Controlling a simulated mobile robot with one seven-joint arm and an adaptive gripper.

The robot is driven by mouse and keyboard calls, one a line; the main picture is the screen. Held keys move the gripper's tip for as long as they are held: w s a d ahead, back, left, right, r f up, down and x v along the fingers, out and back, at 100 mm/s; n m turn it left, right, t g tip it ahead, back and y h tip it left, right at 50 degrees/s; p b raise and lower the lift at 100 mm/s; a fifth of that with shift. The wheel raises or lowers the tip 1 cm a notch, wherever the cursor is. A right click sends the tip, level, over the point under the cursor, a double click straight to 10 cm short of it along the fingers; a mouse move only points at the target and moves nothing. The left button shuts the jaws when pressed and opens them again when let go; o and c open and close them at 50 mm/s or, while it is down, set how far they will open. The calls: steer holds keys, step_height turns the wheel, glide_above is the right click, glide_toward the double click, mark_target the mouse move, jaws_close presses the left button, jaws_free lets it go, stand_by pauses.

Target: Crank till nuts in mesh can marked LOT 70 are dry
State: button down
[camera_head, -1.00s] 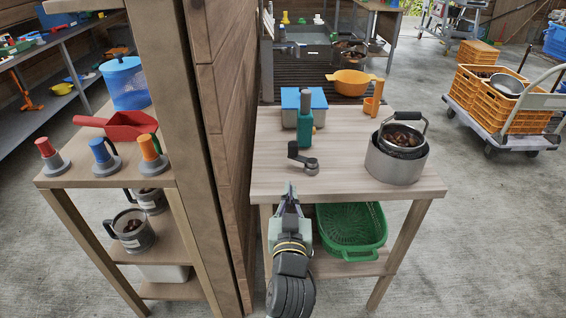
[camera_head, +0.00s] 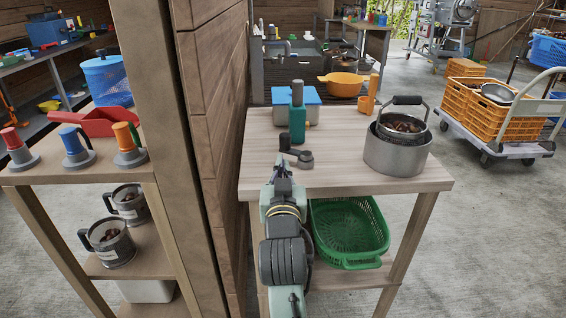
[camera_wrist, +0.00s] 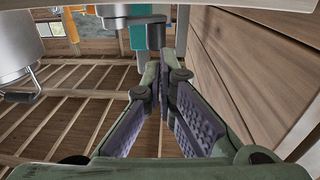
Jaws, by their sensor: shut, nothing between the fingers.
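A grey pot (camera_head: 397,158) stands on the right of the wooden table. A dark mesh can (camera_head: 378,128) of brown nuts sits in its mouth, handle up; I cannot read any lot mark on it. A teal upright post (camera_head: 297,120) stands at the table's left, with a dark crank arm (camera_head: 299,156) low in front of it. My gripper (camera_head: 283,170) is shut and empty by the table's front edge, just short of the crank in the picture. In the wrist view its fingers (camera_wrist: 166,75) meet, with the teal post (camera_wrist: 146,36) beyond them.
A wooden wall (camera_head: 214,130) stands close on the left. Beyond it, a shelf holds two labelled mugs of nuts (camera_head: 131,206), (camera_head: 112,246) and several coloured-handled tools. A blue-lidded box (camera_head: 312,101) and orange scoop (camera_head: 368,103) stand behind. A green basket (camera_head: 347,238) is below the tabletop.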

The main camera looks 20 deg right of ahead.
mark_target(282, 142)
steer(key=p+x, duration=0.1)
steer(key=x, duration=0.7)
steer(key=shift+d+p, duration=0.1)
steer(key=shift+p, duration=0.25)
steer(key=shift+w, duration=0.2)
steer(key=shift+w, duration=0.4)
